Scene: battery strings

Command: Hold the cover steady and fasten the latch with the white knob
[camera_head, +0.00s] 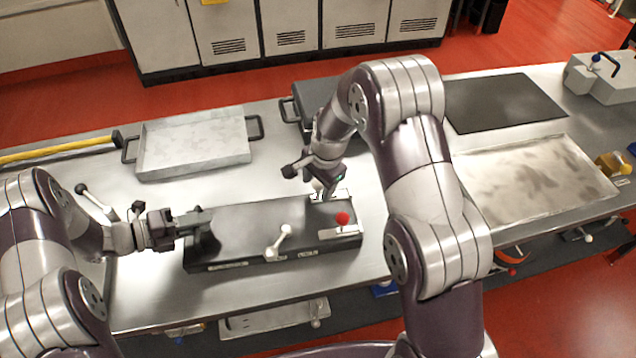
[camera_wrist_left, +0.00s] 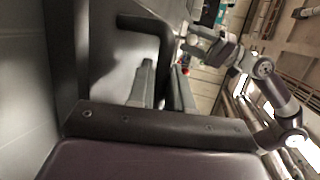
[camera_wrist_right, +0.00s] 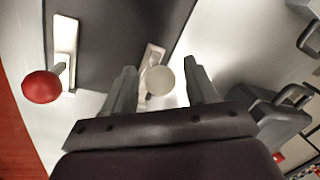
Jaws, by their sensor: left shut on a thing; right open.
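The dark cover (camera_head: 240,220) lies on the steel table; it also shows in the right wrist view (camera_wrist_right: 110,35). My left gripper (camera_head: 193,222) is shut on the black handle (camera_wrist_left: 165,50) at the cover's left end. My right gripper (camera_head: 322,192) is open over the cover's far right corner. In the right wrist view, the latch's white knob (camera_wrist_right: 158,80) stands between its open fingers (camera_wrist_right: 160,85), with visible space on both sides. A latch with a red knob (camera_head: 342,218) is at the near right corner. A white-knobbed lever (camera_head: 280,242) sits on the front side.
A grey tray (camera_head: 195,145) with black handles stands behind the cover. A dark case (camera_head: 300,110) is behind my right gripper. A wide shallow tray (camera_head: 530,175) and a black mat (camera_head: 500,102) lie at the right. A yellow bar (camera_head: 60,150) lies at the far left.

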